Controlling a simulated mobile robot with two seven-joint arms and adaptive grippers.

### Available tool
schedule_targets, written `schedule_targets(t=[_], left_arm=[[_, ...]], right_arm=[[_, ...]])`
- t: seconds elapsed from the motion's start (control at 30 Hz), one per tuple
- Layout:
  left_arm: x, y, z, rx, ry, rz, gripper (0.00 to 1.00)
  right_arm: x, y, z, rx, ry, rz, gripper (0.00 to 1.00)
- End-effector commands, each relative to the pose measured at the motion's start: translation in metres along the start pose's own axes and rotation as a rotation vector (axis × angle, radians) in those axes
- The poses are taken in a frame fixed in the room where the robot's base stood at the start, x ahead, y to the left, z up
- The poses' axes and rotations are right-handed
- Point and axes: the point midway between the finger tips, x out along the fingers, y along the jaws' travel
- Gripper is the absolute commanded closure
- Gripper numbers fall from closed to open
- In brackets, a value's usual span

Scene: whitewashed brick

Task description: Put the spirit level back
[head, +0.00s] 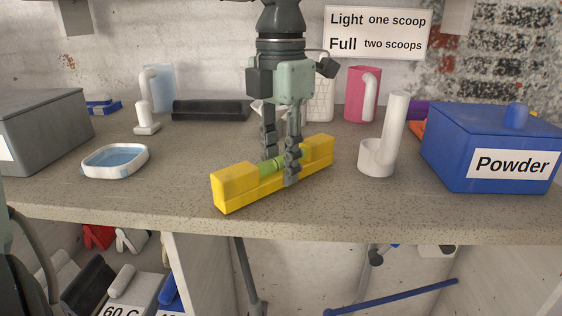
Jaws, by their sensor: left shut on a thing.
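The spirit level (234,187) is a yellow bar with a green vial at its middle. In the head view it lies level at a slant over the front middle of the speckled counter (375,215); I cannot tell whether it touches the surface. My left gripper (280,168) points straight down from above. Its fingers are closed around the level's middle, one on each side of the vial, and hide part of it. My right gripper is not in view.
A white scoop-like holder (377,157) and a blue Powder box (485,150) stand right of the level. A shallow dish (115,161) and a grey box (38,130) are left. A black bar (211,109) and a pink jug (358,95) stand behind. Bins (135,293) sit below.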

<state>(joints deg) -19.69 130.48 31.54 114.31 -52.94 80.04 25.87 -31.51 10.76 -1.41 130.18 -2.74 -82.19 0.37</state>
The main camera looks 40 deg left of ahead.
Motion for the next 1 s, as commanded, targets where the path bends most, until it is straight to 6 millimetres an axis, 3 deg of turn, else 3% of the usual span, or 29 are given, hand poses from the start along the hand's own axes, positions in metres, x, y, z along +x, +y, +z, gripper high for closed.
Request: schedule_targets(t=[0.4, 0.43, 0.57, 0.87, 1.0], left_arm=[[0.005, 0.000, 0.000, 0.001, -0.002, 0.001, 1.00], [0.004, 0.000, 0.000, 0.001, -0.002, 0.001, 0.70], [0.004, 0.000, 0.000, 0.001, -0.002, 0.001, 0.53], [0.003, 0.000, 0.000, 0.001, -0.002, 0.001, 0.52], [-0.006, 0.000, 0.001, 0.000, -0.004, 0.002, 0.52]], right_arm=[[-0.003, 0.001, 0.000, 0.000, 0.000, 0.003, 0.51], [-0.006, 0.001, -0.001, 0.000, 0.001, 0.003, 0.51], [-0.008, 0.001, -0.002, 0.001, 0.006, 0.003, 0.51], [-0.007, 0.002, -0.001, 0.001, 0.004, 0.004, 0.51], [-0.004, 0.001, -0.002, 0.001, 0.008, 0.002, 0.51]])
